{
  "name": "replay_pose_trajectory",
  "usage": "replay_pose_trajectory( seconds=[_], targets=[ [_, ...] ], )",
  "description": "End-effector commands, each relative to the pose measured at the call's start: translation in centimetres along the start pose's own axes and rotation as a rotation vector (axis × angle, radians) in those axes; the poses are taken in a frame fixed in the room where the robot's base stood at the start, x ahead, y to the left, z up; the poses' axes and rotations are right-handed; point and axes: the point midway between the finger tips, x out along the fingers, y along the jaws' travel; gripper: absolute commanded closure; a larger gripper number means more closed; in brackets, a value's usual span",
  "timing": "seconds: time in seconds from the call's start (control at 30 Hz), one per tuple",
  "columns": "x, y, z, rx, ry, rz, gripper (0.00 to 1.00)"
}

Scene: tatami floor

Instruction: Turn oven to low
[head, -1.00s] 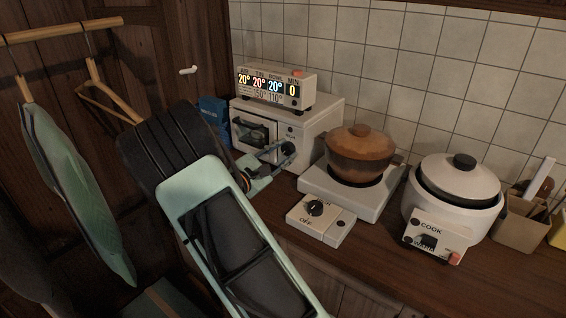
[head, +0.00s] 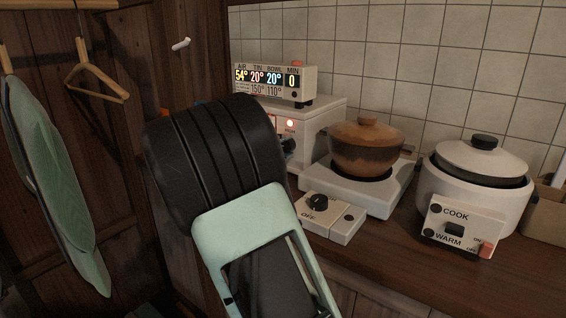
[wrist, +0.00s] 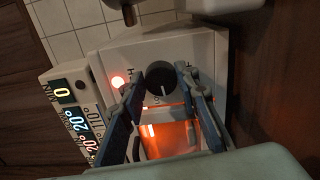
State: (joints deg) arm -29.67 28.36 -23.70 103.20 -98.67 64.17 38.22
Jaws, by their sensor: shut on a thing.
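The white oven (head: 309,124) stands at the back left of the counter, its front largely hidden by my arm in the head view. In the wrist view, its front panel (wrist: 205,50) is seen close up, with a dark round knob (wrist: 159,74). My gripper (wrist: 160,83) is shut on this knob, one finger on each side. A red lamp (wrist: 118,80) beside the knob is lit, and it also shows in the head view (head: 290,124). The oven window (wrist: 170,128) glows orange. I cannot read the knob's exact setting.
A display box (head: 275,80) on the oven reads AIR 54°, TIN 20°, BOWL 20°, MIN 0. To the right are a hotplate (head: 385,198) with a brown pot (head: 366,153), its dial box (head: 330,218) and a rice cooker (head: 460,195). Clothes hangers (head: 95,80) are at left.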

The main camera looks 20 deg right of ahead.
Motion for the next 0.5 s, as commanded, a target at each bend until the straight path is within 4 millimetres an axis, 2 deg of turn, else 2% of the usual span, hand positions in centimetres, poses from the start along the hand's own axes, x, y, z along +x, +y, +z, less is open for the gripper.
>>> replay_pose_trajectory(
  seconds=[0.03,0.5],
  targets=[
    [-0.05,-0.51,-0.09,0.023,0.001,-0.002,0.95],
    [-0.05,-0.13,-0.03,0.101,0.001,-0.003,0.95]
  ],
)
